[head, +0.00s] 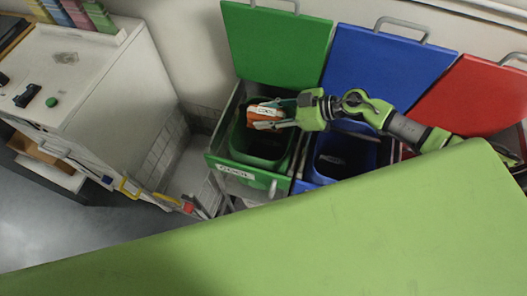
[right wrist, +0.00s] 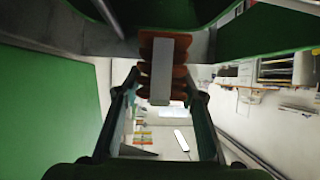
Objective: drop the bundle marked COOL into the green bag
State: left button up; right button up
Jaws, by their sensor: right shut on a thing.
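The bundle (head: 262,112) is orange with a pale band. My right gripper (head: 275,119) is shut on it and holds it over the opening of the green bag (head: 262,158). The bag hangs open in the left bin, below a raised green lid (head: 277,45). The bundle's marking is too small to read. In the right wrist view the bundle (right wrist: 146,50) shows as folded orange-brown layers with a grey band, between the fingers of my right gripper (right wrist: 160,85). My left gripper is not in view.
A blue bag (head: 340,165) under a raised blue lid (head: 385,68) stands right of the green one. A red lid (head: 470,95) is further right. A white cabinet (head: 110,85) stands at the left. The green bin's front carries a white label (head: 235,172).

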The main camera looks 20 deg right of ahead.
jog(key=o, duration=1.3)
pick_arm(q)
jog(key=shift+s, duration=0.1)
pick_arm(e)
jog(key=shift+v, duration=6.05)
